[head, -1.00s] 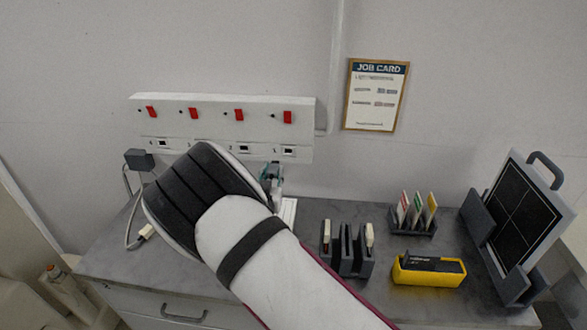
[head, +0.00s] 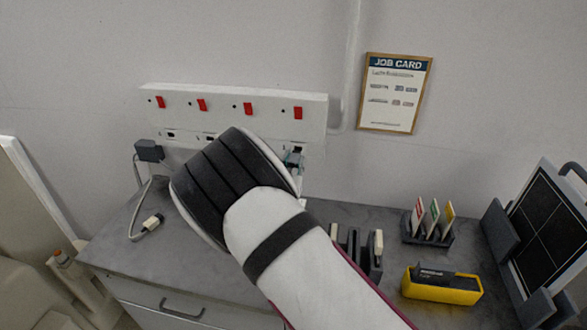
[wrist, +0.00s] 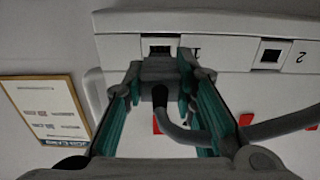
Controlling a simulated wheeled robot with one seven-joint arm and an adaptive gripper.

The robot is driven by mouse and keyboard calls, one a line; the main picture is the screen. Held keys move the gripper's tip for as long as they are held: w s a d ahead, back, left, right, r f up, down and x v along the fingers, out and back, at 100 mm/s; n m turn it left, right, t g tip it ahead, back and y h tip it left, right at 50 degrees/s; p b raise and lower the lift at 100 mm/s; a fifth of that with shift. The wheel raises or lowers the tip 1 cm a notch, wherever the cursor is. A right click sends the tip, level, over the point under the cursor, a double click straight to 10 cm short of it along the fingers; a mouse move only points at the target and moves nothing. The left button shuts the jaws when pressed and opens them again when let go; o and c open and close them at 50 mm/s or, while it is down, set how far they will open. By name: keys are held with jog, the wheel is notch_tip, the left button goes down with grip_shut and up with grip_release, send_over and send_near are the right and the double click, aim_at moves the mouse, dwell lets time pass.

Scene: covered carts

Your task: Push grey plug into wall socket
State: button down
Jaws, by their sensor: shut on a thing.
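The wall socket panel (head: 235,112) is a white strip with red switches and a row of dark slots. In the wrist view it appears upside down, with the slot marked 1 (wrist: 160,47) directly ahead and the slot marked 2 (wrist: 270,56) to the right. My gripper (wrist: 161,80) is shut on the grey plug (wrist: 158,68), with the teal-lined fingers on either side of it. The plug's front is just before slot 1, whose dark opening still shows. I cannot tell whether they touch. In the head view my gripper (head: 294,160) is mostly behind my wrist.
A grey box (head: 148,150) with a cable is at the panel's left end; a pale connector (head: 153,222) lies on the grey worktop (head: 140,262). To the right are a dark rack (head: 357,245), a card holder (head: 430,232), a yellow case (head: 440,287) and a framed black panel (head: 550,235).

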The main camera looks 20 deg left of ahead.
aim_at(296, 153)
jog(key=shift+w, duration=0.3)
dwell(2.0)
jog(key=shift+w+a+b, duration=0.15)
jog(key=shift+w+b, duration=0.5)
jog(key=shift+w, duration=1.1)
jog(key=c, duration=1.2)
grip_release()
jog(key=shift+c, duration=0.2)
jog(key=s, duration=1.2)
jog(key=shift+d, duration=0.35)
